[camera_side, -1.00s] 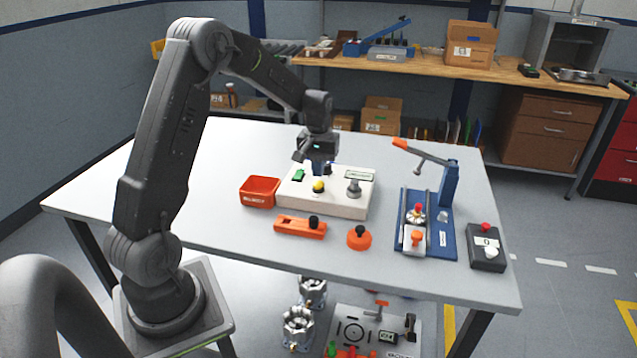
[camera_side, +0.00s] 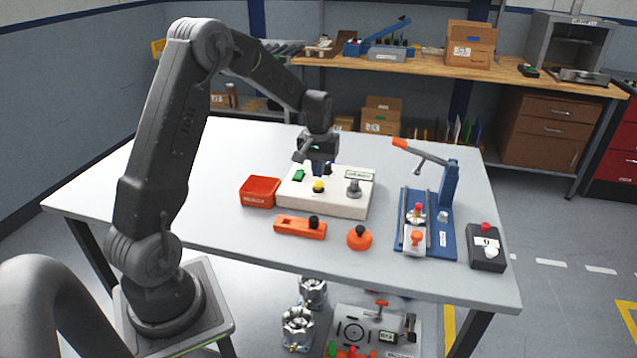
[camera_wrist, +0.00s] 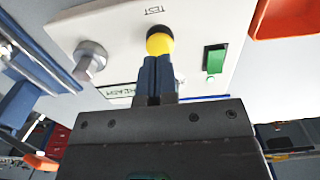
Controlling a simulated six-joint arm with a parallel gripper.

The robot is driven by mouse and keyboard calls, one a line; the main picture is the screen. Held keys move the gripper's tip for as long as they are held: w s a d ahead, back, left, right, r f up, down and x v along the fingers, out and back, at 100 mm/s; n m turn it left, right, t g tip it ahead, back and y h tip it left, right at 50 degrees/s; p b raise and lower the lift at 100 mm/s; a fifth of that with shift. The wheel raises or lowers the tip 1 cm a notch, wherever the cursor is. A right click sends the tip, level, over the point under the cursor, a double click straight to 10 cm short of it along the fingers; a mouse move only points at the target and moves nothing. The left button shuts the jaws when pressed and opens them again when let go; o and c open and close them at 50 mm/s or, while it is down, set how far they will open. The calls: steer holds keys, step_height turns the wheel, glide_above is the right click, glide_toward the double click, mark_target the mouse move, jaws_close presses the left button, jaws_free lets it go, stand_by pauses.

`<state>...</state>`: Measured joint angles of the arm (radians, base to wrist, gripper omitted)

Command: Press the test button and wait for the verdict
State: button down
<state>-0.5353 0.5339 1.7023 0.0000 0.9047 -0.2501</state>
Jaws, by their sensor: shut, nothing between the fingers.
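The white test box (camera_side: 345,205) stands on the table and carries a yellow button (camera_side: 318,187) with black behind it. In the wrist view the yellow button (camera_wrist: 159,44) sits beside the printed word TEST. My gripper (camera_side: 320,170) is over the box, pointing down, shut and empty. In the wrist view my gripper's blue fingertips (camera_wrist: 157,62) are right at the button's near edge; I cannot tell whether they touch it. A small display (camera_side: 360,176) is at the box's back right; its text is unreadable.
The box also holds a green switch (camera_side: 299,175) and a grey metal part (camera_side: 354,189). A red bin (camera_side: 259,193) stands left. The table's left side is clear.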

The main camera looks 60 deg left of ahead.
mark_target(318, 183)
steer(key=shift+f, duration=1.45)
steer(key=shift+r, duration=3)
